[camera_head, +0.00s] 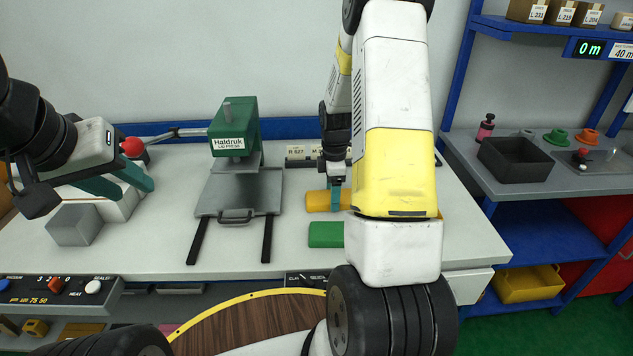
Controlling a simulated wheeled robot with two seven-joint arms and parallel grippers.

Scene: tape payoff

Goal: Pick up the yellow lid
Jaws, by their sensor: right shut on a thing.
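The yellow lid (317,202) lies on the white worktop to the right of the press, partly hidden behind my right arm. My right gripper (337,198) points down at the lid with its teal fingers, and it is shut on it. I cannot tell whether the lid is clear of the worktop. My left gripper (126,184) is at the left, above the worktop, with its two teal fingers apart and nothing between them.
A green block-like lid (325,235) lies just in front of the yellow one. The green lid press (232,130) with its grey tray (240,190) stands mid-worktop. A grey cube (75,225) sits near the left gripper. A grey side bench (545,192) with a dark bin (515,160) is at right.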

